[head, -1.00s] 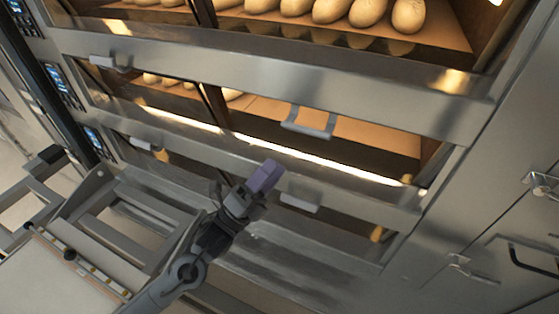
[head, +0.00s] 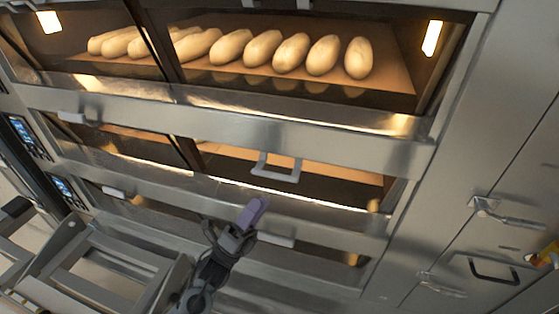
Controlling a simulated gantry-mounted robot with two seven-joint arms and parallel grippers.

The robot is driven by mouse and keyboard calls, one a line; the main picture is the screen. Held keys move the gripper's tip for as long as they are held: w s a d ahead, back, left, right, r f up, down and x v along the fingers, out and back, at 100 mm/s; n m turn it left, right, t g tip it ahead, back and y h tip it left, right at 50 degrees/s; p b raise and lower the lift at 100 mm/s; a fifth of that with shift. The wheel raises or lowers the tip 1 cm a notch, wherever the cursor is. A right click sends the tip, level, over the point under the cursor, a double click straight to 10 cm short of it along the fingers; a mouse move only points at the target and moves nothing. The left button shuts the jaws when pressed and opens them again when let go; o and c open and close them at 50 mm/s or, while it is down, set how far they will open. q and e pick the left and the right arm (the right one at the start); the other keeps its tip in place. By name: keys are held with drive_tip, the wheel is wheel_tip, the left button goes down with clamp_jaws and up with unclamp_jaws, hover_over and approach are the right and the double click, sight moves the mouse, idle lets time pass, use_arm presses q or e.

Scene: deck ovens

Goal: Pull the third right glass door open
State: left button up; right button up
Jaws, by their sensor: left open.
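The oven front fills the view, with right glass doors stacked one above another. A grey bar handle (head: 277,175) juts from the right side of the middle visible deck. A lower right handle (head: 276,239) sits on the deck below, just right of my gripper. Which of these belongs to the third right door is not clear from this view. My left gripper (head: 250,214), with a purple-grey finger, is seen edge-on in front of the lower doors, open and holding nothing. It appears between the two handles; contact with the door cannot be told. My right gripper is out of view.
Loaves (head: 290,54) lie in the lit upper deck. Control panels (head: 28,137) line the left edge. A metal rack frame (head: 105,262) stands at lower left. A steel cabinet with latches (head: 492,212) is at right.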

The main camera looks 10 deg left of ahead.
use_arm(q)
drive_tip(key=x, duration=1.1)
drive_tip(key=shift+s+a+r, duration=0.15)
drive_tip(key=shift+s+r, duration=0.05)
drive_tip(key=shift+s, duration=0.05)
clamp_jaws()
